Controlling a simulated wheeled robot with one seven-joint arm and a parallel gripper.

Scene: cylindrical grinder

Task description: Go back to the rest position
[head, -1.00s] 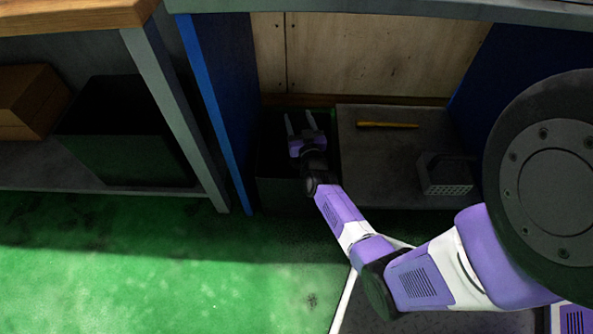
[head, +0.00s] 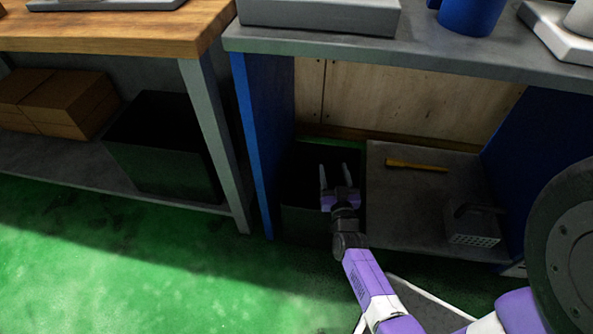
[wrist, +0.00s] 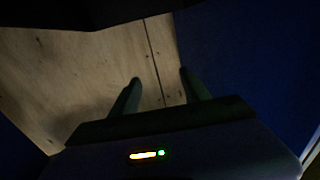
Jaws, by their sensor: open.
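My gripper (head: 334,178) is open, with its two fingers apart and nothing between them. In the head view it is over the dark bin (head: 308,222) on the left side of the bay under the grey bench. My purple and white arm reaches in from the lower right. In the wrist view my gripper (wrist: 160,92) points toward the plywood back panel (wrist: 100,75), with a dark blue side panel (wrist: 245,70) at the right.
A low grey shelf (head: 400,200) beside the bin holds a yellow-handled tool (head: 416,165) and a grey perforated block (head: 473,226). The grey benchtop (head: 430,50) overhangs the bay. A blue panel (head: 262,145) bounds it left. Green floor (head: 130,270) is clear at lower left.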

